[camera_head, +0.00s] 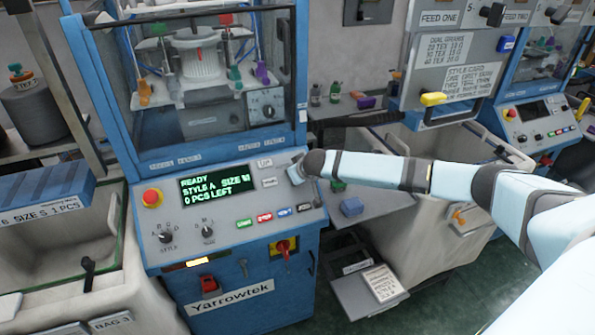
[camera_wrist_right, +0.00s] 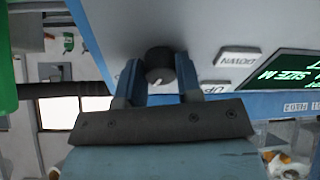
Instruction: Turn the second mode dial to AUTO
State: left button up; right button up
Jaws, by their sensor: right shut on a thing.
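A dark round dial (camera_wrist_right: 158,63) stands out from the pale control panel in the right wrist view, beside the UP and DOWN buttons. A small white mark shows on the dial; I see no position labels around it. My right gripper (camera_wrist_right: 159,76) has its two blue fingers on either side of this dial and is shut on it. In the head view my right gripper (camera_head: 296,172) is at the right end of the control panel (camera_head: 235,228), and the dial is hidden there. I cannot read where it points. My left gripper is not in view.
The panel's green display (camera_head: 218,184) reads READY, STYLE A and 0 PCS LEFT. A red stop button (camera_head: 152,198), a style dial (camera_head: 165,237) and a size dial (camera_head: 207,232) sit further left. A coloured button row (camera_head: 264,216) lies below. Another machine's panel (camera_head: 540,120) is at right.

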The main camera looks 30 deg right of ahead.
jog(key=shift+r+n+p, duration=0.25)
jog(key=shift+n+p, duration=0.95)
jog(key=shift+p, duration=0.05)
jog(key=shift+n+p, duration=0.7)
jog(key=shift+n, duration=0.2)
jog(key=shift+d+f+n+g+y+p, duration=0.1)
jog(key=shift+n+g+y+p, duration=0.25)
jog(key=shift+n, duration=0.65)
jog(key=n, duration=0.3)
jog(key=shift+w+f, duration=0.1)
jog(key=shift+n, duration=0.6)
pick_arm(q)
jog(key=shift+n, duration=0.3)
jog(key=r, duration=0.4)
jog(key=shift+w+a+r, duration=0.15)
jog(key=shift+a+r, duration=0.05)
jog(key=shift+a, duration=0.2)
pick_arm(e)
jog(key=shift+n+g, duration=0.25)
jog(key=shift+n, duration=0.05)
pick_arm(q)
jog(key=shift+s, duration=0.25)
